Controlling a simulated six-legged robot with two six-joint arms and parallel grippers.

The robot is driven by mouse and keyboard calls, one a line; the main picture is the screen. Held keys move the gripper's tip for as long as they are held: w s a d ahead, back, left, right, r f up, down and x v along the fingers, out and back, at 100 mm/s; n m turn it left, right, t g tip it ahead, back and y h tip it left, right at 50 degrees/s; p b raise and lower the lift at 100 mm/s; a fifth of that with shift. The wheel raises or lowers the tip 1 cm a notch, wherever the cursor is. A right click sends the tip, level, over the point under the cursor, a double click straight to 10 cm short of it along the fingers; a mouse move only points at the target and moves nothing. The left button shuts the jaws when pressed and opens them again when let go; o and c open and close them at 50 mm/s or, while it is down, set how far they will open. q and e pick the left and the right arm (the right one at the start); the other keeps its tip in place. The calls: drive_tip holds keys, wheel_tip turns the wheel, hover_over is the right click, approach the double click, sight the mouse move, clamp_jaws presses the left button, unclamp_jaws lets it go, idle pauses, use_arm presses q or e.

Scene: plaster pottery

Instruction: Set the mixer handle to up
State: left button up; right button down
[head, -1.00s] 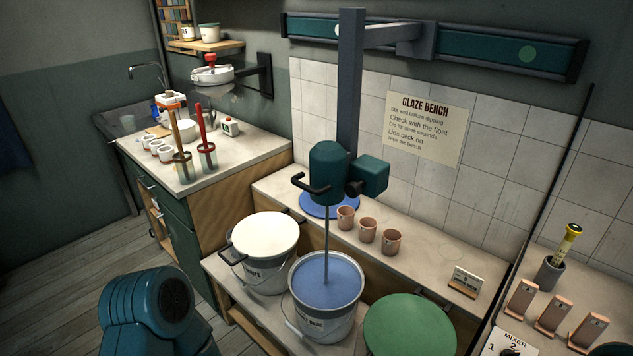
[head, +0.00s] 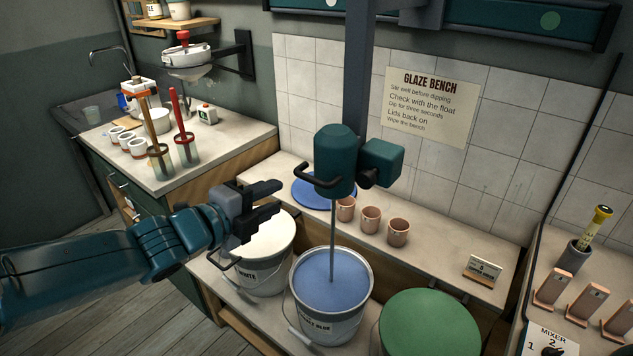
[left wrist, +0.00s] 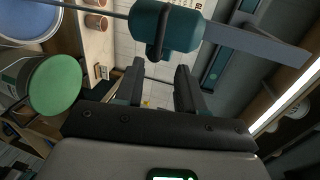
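The green mixer head (head: 337,150) hangs on a grey post (head: 359,80), with its rod (head: 332,240) reaching down into the bucket of blue glaze (head: 330,283). The black mixer handle (head: 318,182) juts from the left of the head; it also shows in the left wrist view (left wrist: 156,38). My left gripper (head: 277,197) is left of the handle and slightly lower, apart from it, over the white bucket. In the left wrist view its two fingers (left wrist: 160,84) stand apart with nothing between them. My right gripper is not in view.
The white bucket (head: 264,250) and a green lid (head: 416,325) flank the blue bucket. Several clay cups (head: 370,219) and a blue disc (head: 312,192) sit behind the rod.

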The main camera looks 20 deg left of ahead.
use_arm(q)
approach(310, 180)
drive_tip(key=w, duration=0.2)
drive_tip(key=x, duration=0.4)
drive_tip(key=p+x, duration=0.1)
drive_tip(key=x, duration=0.1)
drive_tip(key=shift+w+d+f, duration=0.15)
drive_tip(key=shift+d+f, duration=0.2)
drive_tip(key=shift+d, duration=0.2)
drive_tip(key=shift+w, duration=0.55)
drive_tip(key=shift+w+d+f, duration=0.1)
drive_tip(key=shift+w+f, duration=0.05)
drive_tip(key=shift+w, duration=0.15)
drive_tip(key=shift+w+d+f, duration=0.1)
drive_tip(key=shift+w+d, duration=0.15)
drive_tip(key=shift+w, duration=0.05)
drive_tip(key=shift+s+a, duration=0.25)
drive_tip(key=c, duration=0.3)
clamp_jaws()
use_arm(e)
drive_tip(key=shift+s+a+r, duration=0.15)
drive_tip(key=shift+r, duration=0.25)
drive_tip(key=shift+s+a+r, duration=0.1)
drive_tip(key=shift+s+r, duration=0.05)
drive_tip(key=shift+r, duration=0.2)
